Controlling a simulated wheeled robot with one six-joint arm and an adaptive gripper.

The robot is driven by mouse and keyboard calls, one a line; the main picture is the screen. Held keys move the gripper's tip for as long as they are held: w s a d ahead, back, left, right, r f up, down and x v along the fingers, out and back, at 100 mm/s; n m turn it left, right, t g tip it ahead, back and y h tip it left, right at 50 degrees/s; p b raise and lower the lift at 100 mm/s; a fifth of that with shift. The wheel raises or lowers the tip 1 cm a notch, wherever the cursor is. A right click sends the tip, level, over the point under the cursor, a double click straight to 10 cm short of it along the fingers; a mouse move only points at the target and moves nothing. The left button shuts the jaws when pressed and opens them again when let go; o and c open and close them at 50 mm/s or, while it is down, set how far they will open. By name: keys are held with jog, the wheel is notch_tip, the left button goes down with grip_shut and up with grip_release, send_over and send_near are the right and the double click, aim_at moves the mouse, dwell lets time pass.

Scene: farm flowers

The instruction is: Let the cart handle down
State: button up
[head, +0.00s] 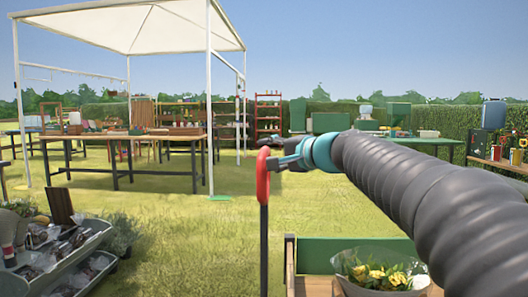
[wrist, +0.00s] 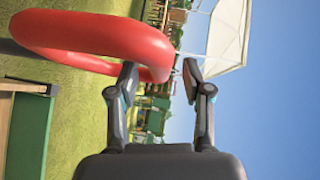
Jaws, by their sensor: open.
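The cart handle is a dark upright rod (head: 264,240) with a red ring grip (head: 263,180) at its top. The rod stands upright beside the cart (head: 291,270), which has a wooden side and a green panel. My gripper (head: 278,163) is at the right of the ring, near its upper part. In the wrist view the red ring (wrist: 90,35) is large at the upper left. There my gripper (wrist: 160,74) is open, and the ring's near end shows between the fingertips. I cannot tell whether a finger touches it. The rod's lower end is out of view.
A pot of yellow flowers (head: 380,272) sits in the cart. Grey trays (head: 75,265) of potted plants stand at the lower left. A canopy (head: 130,25) over wooden tables (head: 125,137) stands behind. Open grass (head: 175,230) lies left of the handle.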

jog(key=shift+x, duration=1.3)
grip_shut()
